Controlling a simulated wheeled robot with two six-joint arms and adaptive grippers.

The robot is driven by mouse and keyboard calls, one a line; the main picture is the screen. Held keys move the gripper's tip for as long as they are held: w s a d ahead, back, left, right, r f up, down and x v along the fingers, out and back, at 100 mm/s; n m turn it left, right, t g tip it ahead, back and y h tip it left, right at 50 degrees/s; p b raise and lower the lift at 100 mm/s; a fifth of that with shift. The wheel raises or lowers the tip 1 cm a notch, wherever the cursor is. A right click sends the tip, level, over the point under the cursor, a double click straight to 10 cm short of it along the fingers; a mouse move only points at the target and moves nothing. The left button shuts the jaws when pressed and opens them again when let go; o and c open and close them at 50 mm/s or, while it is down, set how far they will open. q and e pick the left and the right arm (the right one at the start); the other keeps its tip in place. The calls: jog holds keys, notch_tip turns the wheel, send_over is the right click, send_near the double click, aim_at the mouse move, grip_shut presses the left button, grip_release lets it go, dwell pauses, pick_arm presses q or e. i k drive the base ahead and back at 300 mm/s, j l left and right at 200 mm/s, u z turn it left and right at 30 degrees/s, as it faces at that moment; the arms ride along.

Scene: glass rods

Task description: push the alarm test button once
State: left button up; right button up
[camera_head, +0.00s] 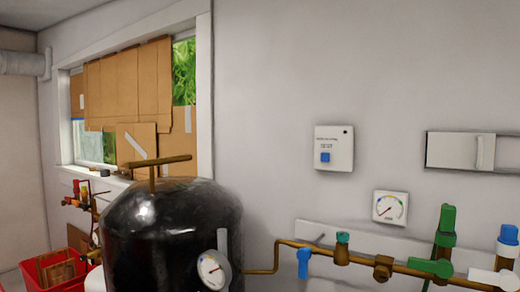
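A white wall box (344,136) with small dark lettering, one word of which looks like "TEST", is mounted on the grey wall right of centre. Nothing covers the box or the button. Neither of my grippers shows in the head view.
A black tank (165,240) with a dial gauge (212,270) stands left of the box. Below it run a brass pipe (320,252) with coloured valves and a white gauge (389,207). A metal wall panel (463,152) is at right. The wall around the box is clear.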

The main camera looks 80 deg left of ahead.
aim_at(325, 157)
jog(key=j+u, duration=0.1)
jog(key=u, duration=2.05)
